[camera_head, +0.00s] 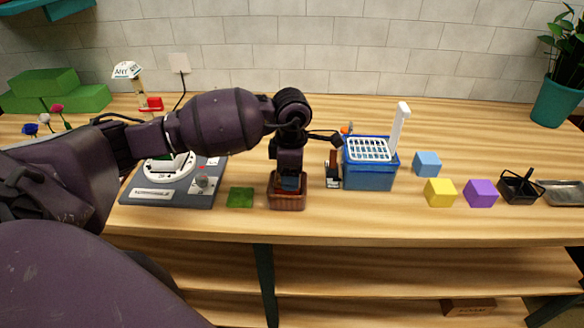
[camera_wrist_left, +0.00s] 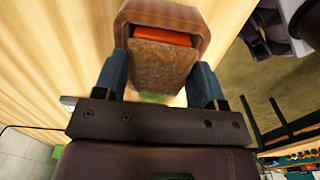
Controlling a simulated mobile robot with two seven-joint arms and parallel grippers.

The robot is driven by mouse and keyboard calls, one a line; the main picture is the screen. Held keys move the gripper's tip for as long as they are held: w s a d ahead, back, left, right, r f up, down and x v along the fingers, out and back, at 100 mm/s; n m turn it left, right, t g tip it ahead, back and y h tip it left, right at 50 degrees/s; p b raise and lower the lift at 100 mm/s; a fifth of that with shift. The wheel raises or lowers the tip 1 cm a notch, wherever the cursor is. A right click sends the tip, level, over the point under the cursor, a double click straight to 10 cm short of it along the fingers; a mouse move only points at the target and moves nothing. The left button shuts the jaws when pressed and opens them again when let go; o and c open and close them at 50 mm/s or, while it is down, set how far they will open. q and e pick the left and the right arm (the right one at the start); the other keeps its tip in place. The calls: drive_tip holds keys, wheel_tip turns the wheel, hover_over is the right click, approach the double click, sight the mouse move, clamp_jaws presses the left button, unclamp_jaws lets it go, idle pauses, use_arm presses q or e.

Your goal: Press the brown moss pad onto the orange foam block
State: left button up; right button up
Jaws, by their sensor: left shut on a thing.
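My left gripper (camera_head: 289,183) points down over a brown wooden box (camera_head: 287,201) near the table's front edge. In the left wrist view its two blue fingers are shut on the flat brown moss pad (camera_wrist_left: 160,66), one at each side. The orange foam block (camera_wrist_left: 165,38) shows as a strip inside the box (camera_wrist_left: 165,14), just beyond the pad's edge. The pad covers the rest of the foam from view, and I cannot tell whether they touch. In the head view the gripper hides the pad and foam. My right gripper is not in view.
A green moss square (camera_head: 240,198) lies left of the box, beside a grey dial device (camera_head: 170,192). A blue bin (camera_head: 370,177) with a white brush stands to the right. Blue, yellow (camera_head: 440,193) and purple (camera_head: 480,194) cubes and a black basket (camera_head: 520,187) are farther right.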

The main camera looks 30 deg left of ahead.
use_arm(q)
drive_tip(key=shift+f, duration=0.2)
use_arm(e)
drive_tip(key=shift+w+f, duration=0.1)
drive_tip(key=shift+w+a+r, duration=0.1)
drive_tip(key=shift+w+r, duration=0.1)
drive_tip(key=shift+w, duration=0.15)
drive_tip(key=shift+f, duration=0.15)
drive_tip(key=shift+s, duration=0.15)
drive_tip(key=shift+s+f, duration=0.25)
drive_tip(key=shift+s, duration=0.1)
use_arm(q)
drive_tip(key=shift+f+b, duration=0.2)
drive_tip(key=shift+b, duration=0.1)
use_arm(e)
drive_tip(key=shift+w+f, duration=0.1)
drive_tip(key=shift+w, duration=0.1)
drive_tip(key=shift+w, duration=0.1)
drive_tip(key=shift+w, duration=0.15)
